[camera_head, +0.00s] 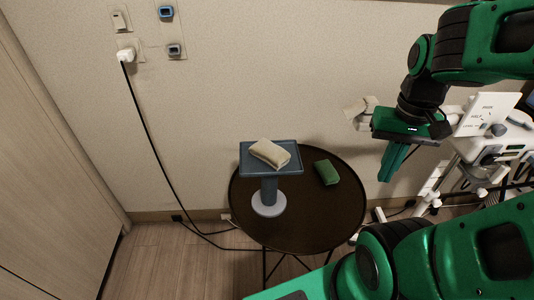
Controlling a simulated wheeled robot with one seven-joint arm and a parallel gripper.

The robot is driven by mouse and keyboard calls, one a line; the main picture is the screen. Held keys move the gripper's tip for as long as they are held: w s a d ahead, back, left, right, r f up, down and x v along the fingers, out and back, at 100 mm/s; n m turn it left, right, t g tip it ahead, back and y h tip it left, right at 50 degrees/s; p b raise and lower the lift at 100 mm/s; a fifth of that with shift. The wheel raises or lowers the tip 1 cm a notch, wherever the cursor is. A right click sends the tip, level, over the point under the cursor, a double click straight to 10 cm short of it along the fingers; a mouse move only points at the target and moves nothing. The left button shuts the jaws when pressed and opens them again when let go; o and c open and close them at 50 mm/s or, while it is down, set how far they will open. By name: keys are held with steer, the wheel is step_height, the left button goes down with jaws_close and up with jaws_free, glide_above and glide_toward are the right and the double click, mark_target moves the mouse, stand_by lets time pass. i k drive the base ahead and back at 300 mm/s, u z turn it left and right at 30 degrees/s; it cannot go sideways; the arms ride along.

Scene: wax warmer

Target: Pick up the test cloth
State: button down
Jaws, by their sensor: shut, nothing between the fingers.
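A folded cream cloth (270,153) lies on the blue-grey top plate of a small pedestal stand (253,170). A folded green cloth (326,172) lies on the round dark table (313,225), right of the stand. I cannot tell from the picture which of the two is the test cloth. My gripper (386,178) is right of the table and both cloths, with its green fingers pointing down. It is shut and empty, apart from both cloths.
White equipment on a stand (480,125) is at the right, close to my arm. A black cable (147,138) runs from a wall plug (126,55) down to the floor at the left. The table's front part is clear.

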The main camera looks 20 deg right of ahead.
mark_target(273, 155)
steer(key=u, duration=1.6)
steer(key=k, duration=1.35)
steer(key=z, duration=1.2)
